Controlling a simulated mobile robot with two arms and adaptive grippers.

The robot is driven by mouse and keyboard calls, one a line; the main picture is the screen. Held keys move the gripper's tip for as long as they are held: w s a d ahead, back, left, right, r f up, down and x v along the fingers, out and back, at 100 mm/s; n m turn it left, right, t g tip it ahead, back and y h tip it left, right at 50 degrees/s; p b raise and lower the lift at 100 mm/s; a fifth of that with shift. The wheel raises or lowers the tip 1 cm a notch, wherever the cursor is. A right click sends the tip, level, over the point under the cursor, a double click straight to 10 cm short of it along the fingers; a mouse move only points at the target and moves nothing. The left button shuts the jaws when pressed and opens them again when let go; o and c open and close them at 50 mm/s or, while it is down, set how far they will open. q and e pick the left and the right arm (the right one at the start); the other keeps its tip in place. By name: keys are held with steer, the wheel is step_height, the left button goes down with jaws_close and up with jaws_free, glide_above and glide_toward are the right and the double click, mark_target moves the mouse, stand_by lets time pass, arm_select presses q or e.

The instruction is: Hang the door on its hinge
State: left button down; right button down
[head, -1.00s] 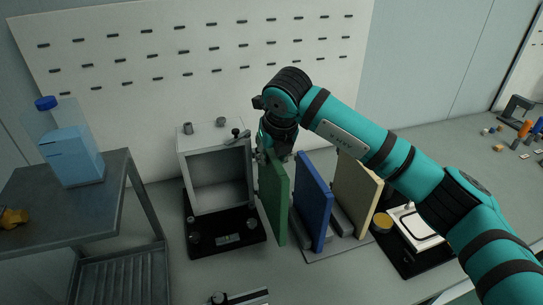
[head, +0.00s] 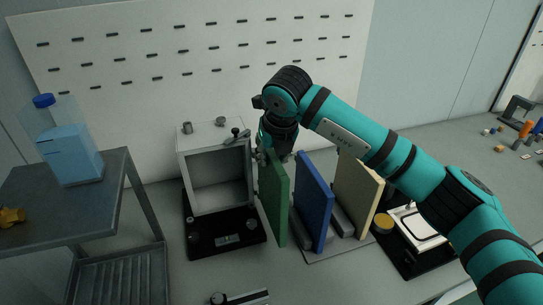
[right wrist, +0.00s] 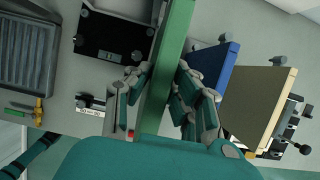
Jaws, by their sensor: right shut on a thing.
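The open-fronted grey box (head: 184,172) stands on a black base. A dark lever-like part (head: 237,136) sits on its top right corner. A green door panel (head: 275,205) stands upright just right of the box's open front; whether it touches the box or a hinge, I cannot tell. My right gripper (head: 274,152) is shut on the green panel's upper part. In the right wrist view the green panel (right wrist: 166,75) runs between the fingers (right wrist: 158,105). A blue panel (head: 313,205) and a cream panel (head: 357,195) stand to the right. My left gripper is not in view.
Grey blocks stand by the blue and cream panels. A grey cart (head: 100,210) with a blue bottle (head: 72,155) stands left. A pegboard (head: 200,60) backs the table.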

steer(key=shift+f+b, duration=1.55)
steer(key=c, duration=1.2)
jaws_free()
steer(key=shift+o, duration=0.5)
steer(key=shift+f, duration=0.1)
steer(key=v, duration=1.2)
